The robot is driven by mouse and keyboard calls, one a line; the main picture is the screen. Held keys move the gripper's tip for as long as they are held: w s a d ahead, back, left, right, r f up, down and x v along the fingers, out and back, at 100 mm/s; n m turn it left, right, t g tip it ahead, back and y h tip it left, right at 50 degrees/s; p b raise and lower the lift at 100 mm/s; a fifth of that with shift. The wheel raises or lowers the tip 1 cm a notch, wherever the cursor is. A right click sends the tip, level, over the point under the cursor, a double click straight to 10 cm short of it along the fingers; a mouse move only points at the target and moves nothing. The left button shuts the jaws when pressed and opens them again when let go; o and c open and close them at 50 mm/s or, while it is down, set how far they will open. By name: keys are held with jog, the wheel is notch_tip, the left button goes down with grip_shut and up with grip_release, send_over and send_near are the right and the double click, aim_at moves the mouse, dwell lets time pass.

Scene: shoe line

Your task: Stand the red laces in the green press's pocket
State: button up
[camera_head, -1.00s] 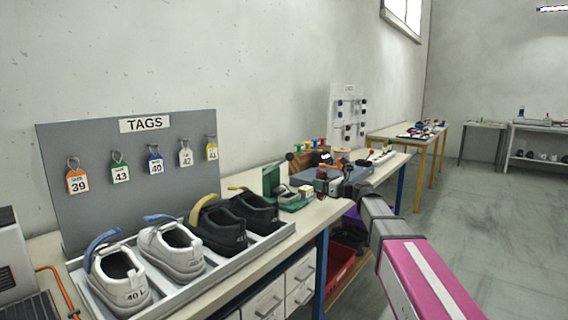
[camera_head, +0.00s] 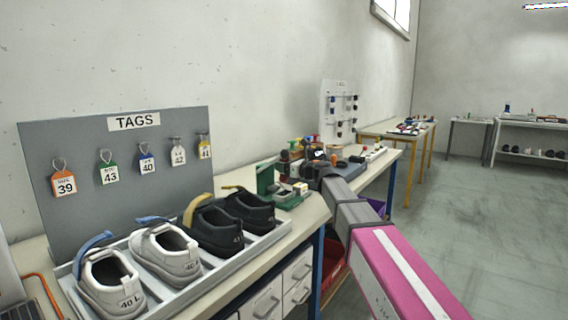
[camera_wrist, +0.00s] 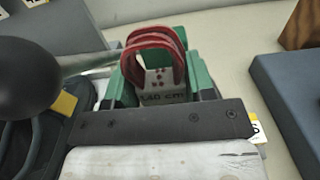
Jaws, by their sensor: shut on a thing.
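The red laces (camera_wrist: 150,42) are a looped bundle with a pale card marked 140 cm, upright in the middle of the wrist view. My gripper (camera_wrist: 156,78) is shut on the laces; its fingertips are hard to make out. Green parts of the press (camera_wrist: 201,76) show on both sides of and behind the bundle. In the head view the green press (camera_head: 265,179) stands on the bench beyond the black shoes, with my gripper (camera_head: 293,168) close by it. Its pocket is hidden, and I cannot tell whether the laces are inside it.
A black ball knob (camera_wrist: 25,76) on a metal rod is close at the left of the wrist view. A black shoe (camera_wrist: 62,112) lies below it. A blue-grey block (camera_wrist: 292,100) is at the right. The shoe tray (camera_head: 205,277) and tag board (camera_head: 110,205) fill the near bench.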

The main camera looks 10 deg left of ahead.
aim_at(286, 181)
jog(key=shift+f, duration=3.25)
jog(key=o, duration=1)
jog(key=v, duration=1.1)
jog(key=shift+f, duration=0.1)
